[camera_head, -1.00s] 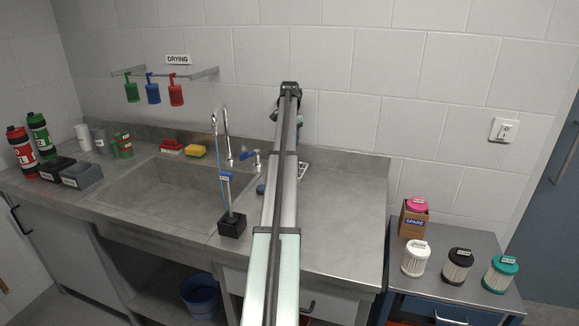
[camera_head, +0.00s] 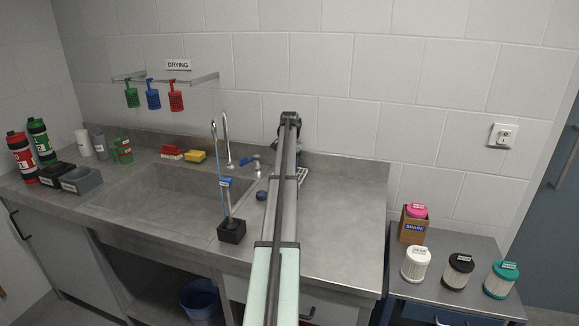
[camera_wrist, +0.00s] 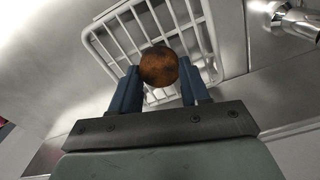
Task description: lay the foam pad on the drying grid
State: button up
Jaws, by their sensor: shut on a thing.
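The foam pad (camera_wrist: 158,66) is a round piece, mottled orange-brown and dark. It sits between the dark blue fingers of my gripper (camera_wrist: 160,82), which is shut on it. The drying grid (camera_wrist: 113,41) is a white wire rack directly beyond the pad in the wrist view. I cannot tell whether the pad touches its bars. In the head view a small part of the grid (camera_head: 303,175) shows right of my arm; my arm hides the pad, my fingers and most of the grid.
A chrome tap (camera_wrist: 296,20) is close to the grid at the right in the wrist view. A black holder (camera_head: 231,231) with an upright stick stands left of my arm. The sink (camera_head: 165,195) lies further left. The counter right of my arm is clear.

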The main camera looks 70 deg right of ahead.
jog(key=shift+f, duration=0.1)
jog(key=o, duration=1)
notch_tip(320, 180, up, 12)
dwell(0.4)
